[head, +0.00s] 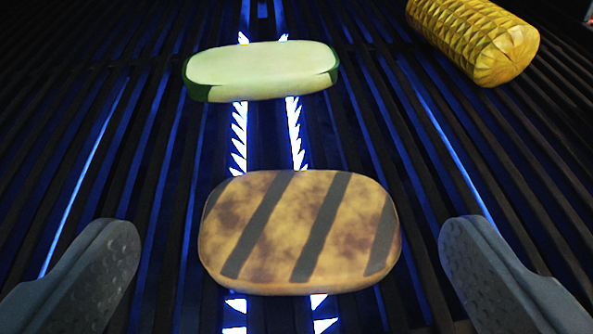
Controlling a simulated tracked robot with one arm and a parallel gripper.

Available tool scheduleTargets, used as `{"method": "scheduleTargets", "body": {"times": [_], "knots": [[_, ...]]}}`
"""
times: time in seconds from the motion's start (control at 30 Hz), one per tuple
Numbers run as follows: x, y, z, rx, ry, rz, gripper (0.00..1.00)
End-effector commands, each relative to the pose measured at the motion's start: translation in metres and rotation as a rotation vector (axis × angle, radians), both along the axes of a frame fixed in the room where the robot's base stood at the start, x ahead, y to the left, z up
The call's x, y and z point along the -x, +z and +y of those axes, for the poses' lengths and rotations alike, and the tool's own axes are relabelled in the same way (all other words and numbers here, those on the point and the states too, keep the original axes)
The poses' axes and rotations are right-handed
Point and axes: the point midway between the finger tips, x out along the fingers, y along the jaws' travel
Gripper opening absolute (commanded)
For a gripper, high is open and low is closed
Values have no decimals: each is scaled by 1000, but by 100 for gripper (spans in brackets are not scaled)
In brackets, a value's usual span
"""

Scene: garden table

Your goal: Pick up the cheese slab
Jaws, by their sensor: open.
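The cheese slab (300,232) looks like the golden-brown rounded slab with dark diagonal grill stripes. It lies flat on dark slats, low in the middle of the head view. My gripper (289,245) is open and empty. One grey finger shows at the lower left and the other at the lower right. The slab appears between them in the picture, with a clear gap on each side. I cannot tell how high the fingers are above the slats.
A pale green slab with dark green edges (262,68) lies just beyond the cheese slab. A yellow corn cob (475,40) lies at the upper right. The dark slatted grate (130,165) has blue-white light showing through its gaps. The slats left and right of the cheese slab are bare.

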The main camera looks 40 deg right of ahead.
Motion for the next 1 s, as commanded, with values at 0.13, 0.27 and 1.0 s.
{"method": "scheduleTargets", "body": {"times": [0.13,0.27,1.0], "knots": [[-11,-7,-11,0,-3,2,91],[-15,-10,-14,-1,-1,3,91],[-16,-9,-15,-1,-2,2,39]]}}
